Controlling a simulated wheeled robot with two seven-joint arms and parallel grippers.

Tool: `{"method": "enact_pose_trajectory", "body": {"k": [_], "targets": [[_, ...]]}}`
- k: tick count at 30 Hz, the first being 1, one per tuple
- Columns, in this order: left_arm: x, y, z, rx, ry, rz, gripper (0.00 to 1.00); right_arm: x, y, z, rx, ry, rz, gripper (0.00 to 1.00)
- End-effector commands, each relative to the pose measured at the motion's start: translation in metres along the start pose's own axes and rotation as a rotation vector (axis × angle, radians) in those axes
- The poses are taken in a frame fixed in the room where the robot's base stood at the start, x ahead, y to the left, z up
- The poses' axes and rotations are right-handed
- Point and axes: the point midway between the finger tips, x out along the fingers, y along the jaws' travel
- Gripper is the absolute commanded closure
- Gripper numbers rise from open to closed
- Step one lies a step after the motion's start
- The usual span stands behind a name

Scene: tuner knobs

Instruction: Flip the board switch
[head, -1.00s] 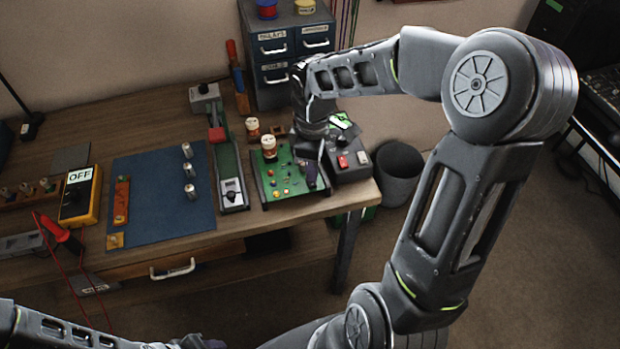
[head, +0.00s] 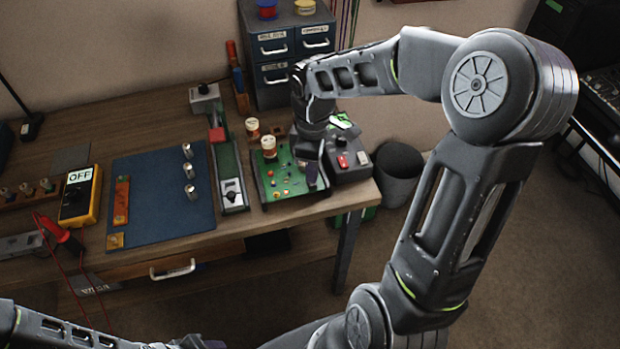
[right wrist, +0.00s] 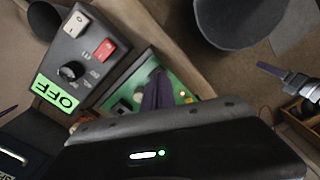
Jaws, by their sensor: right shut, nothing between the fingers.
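The green circuit board (head: 278,186) lies near the right end of the bench, with small coloured parts and a cream-capped reel at its back edge. My right gripper (head: 313,178) is shut and empty, pointing down over the board's right side. The right wrist view shows its dark fingers (right wrist: 157,90) over part of the green board (right wrist: 176,78). The fingers hide some of the board, and I cannot tell whether they touch it. The board's switch cannot be made out clearly.
A dark box with an OFF display (right wrist: 55,92), a knob and red and white switches stands just right of the board. A grey bin (head: 398,170) is beyond the bench end. A slider fixture (head: 232,193) and a blue mat (head: 160,205) lie left of the board.

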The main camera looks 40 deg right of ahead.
Motion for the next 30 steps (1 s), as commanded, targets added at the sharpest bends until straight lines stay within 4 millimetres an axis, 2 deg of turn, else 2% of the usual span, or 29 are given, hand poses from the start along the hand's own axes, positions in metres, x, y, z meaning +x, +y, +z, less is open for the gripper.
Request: {"method": "enact_pose_trajectory", "body": {"k": [30], "targets": [[0.0046,-0.0018,0.0001,0.0,0.0,0.0,0.5,0.0066,0.0,-0.0001,0.0,0.0,0.0,1.0]]}}
